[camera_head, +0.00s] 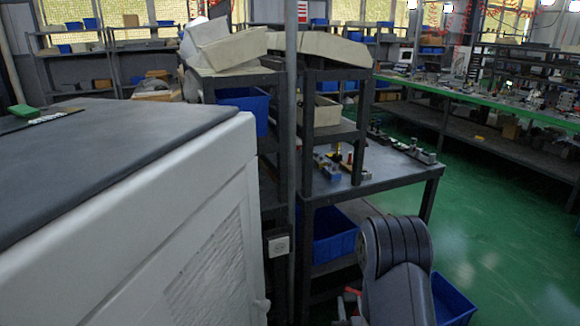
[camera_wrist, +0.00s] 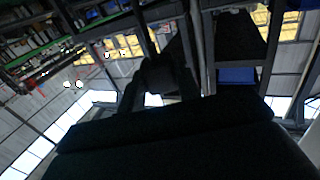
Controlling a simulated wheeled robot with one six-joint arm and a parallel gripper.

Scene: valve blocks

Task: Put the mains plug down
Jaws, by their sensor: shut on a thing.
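In the wrist view my gripper (camera_wrist: 160,82) is a dark outline against the bright ceiling. Its two fingers are closed on a dark thing between them, taken to be the mains plug (camera_wrist: 159,70). The plug's pins and cord cannot be made out. In the head view my arm shows at the bottom right, and the plug cannot be made out there. A white wall socket (camera_head: 279,245) is on a dark post left of my arm, with nothing seen in it.
A dark workbench (camera_head: 395,178) with several valve parts stands behind my arm. A blue bin (camera_head: 453,300) is on the floor right of my arm. A big white cabinet (camera_head: 190,220) fills the left. Green floor (camera_head: 490,240) is clear at the right.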

